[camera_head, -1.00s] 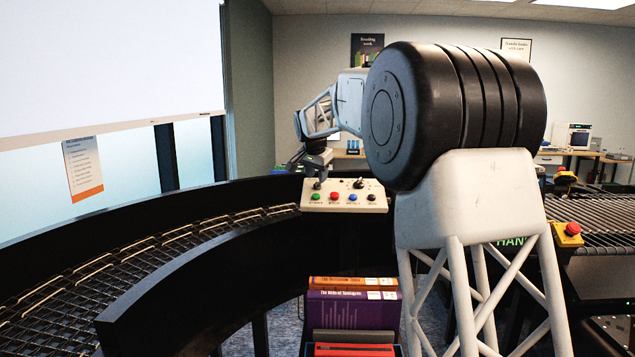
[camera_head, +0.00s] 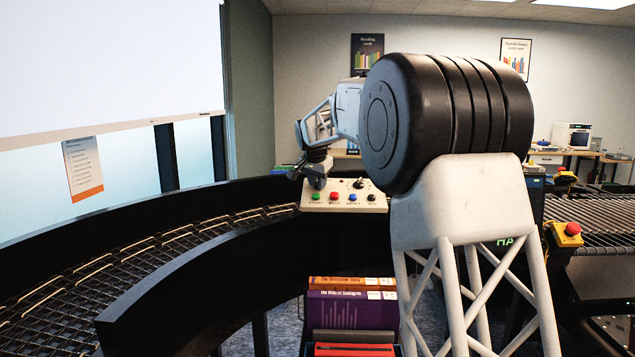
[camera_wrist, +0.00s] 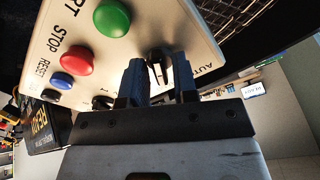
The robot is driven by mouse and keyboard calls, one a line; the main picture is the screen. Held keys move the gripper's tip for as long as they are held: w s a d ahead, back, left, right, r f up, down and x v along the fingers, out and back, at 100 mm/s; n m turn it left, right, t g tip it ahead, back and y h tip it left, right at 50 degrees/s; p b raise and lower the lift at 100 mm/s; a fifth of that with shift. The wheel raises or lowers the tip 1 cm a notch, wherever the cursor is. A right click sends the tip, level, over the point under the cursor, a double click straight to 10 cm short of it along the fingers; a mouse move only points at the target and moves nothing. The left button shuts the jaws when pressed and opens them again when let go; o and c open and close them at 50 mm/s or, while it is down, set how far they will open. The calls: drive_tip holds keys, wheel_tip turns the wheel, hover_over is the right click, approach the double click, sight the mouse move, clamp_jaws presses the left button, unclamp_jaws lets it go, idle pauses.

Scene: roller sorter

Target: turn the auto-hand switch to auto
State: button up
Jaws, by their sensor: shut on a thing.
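The auto-hand switch (camera_wrist: 157,62) is a black knob on a pale control panel (camera_wrist: 188,42). The printed word AUTO is beside it in the wrist view. My gripper (camera_wrist: 159,78) has its two dark fingers on either side of the knob and is shut on it. The fingers hide part of the knob, and I cannot tell its exact setting.
Beside the switch are a green START button (camera_wrist: 112,19), a red STOP button (camera_wrist: 77,58) and a blue RESET button (camera_wrist: 62,80). A second black knob (camera_head: 358,183) is to the right. A curved black conveyor wall (camera_head: 200,250) runs at left. Books (camera_head: 350,310) stand below the panel.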

drive_tip(key=shift+n, duration=0.4)
drive_tip(key=n, duration=0.5)
drive_tip(key=shift+y, duration=0.3)
drive_tip(key=n, duration=0.6)
drive_tip(key=shift+y, duration=0.3)
drive_tip(key=o, duration=0.7)
drive_tip(key=shift+c, duration=0.2)
drive_tip(key=shift+r, duration=0.1)
drive_tip(key=v, duration=0.7)
drive_tip(key=shift+s+r, duration=0.2)
drive_tip(key=shift+r, duration=0.1)
